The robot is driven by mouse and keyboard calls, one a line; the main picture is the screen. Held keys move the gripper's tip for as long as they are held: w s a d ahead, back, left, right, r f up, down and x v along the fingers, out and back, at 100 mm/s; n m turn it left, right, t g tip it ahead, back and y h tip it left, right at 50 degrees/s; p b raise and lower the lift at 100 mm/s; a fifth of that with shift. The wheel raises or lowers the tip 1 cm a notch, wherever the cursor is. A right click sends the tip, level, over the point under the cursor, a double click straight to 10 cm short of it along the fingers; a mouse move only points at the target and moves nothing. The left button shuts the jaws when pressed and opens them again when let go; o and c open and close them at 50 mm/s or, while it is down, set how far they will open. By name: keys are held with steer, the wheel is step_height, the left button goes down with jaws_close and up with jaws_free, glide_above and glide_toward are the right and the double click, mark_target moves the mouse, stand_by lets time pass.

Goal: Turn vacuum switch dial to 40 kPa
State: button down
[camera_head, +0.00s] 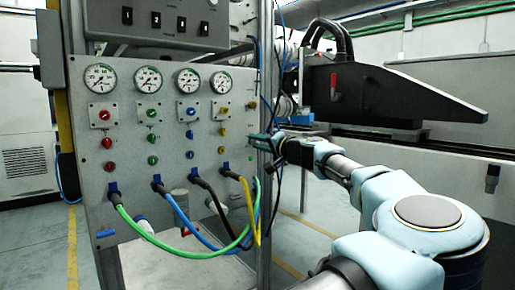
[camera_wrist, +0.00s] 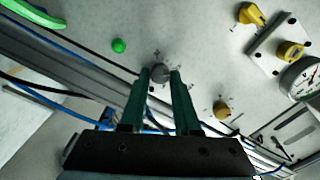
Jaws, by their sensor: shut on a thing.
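The vacuum switch dial appears to be the small grey round knob (camera_wrist: 159,72) on the grey panel, with faint marks around it. My gripper (camera_wrist: 161,74) has its two green fingers on either side of the knob, shut on it at the fingertips. The marks are too small to read, so I cannot tell the dial's setting. In the head view my gripper (camera_head: 251,137) reaches the right edge of the panel (camera_head: 120,190) from the right, and its fingers hide the knob there.
A yellow knob (camera_wrist: 221,109) and a green knob (camera_wrist: 118,45) sit close to the dial. Several gauges (camera_head: 148,79) and coloured buttons fill the panel. Green (camera_head: 140,232), blue and yellow cables loop below. A dark machine (camera_head: 390,90) stands behind my arm.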

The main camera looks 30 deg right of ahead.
steer(key=shift+f+n, duration=0.1)
steer(key=shift+n, duration=0.5)
steer(key=c, duration=0.6)
jaws_free()
steer(key=shift+s, duration=0.1)
steer(key=s, duration=0.3)
steer(key=s+d+p, duration=0.1)
steer(key=s, duration=0.3)
steer(key=s+d, duration=0.1)
steer(key=s, duration=0.2)
steer(key=shift+s, duration=0.2)
